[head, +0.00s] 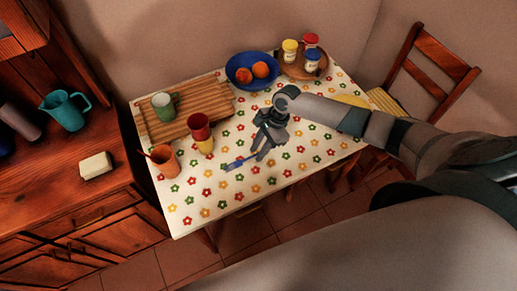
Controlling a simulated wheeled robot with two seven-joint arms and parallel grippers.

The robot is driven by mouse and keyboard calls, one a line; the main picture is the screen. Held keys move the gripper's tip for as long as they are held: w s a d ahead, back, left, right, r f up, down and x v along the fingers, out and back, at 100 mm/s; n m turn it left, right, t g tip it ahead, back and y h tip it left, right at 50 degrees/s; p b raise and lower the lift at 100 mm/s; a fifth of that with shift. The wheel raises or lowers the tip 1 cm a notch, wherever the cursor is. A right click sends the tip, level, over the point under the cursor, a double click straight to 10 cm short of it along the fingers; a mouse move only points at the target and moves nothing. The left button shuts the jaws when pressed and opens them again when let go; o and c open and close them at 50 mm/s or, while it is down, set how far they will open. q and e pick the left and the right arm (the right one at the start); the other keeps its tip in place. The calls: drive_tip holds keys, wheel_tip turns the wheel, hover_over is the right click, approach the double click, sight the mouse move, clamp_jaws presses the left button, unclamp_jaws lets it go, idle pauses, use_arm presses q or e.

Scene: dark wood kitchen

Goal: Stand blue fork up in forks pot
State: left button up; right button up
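The blue fork (238,163) lies on the flowered tablecloth near the table's front side. My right gripper (260,152) is just right of the fork, pointing down at the table. Its fingers look apart, close to the fork's right end; I cannot tell whether they touch it. An orange pot (166,163) with a utensil sticking out stands at the table's left edge, left of the fork; it looks like the forks pot. My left gripper is not in view.
A red cup (199,127) above a yellow one (205,146) stands between pot and gripper. The front cloth is clear.

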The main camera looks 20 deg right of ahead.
drive_tip(key=b+v, duration=0.2)
drive_tip(key=v, duration=1)
drive_tip(key=shift+r, duration=0.15)
idle(0.6)
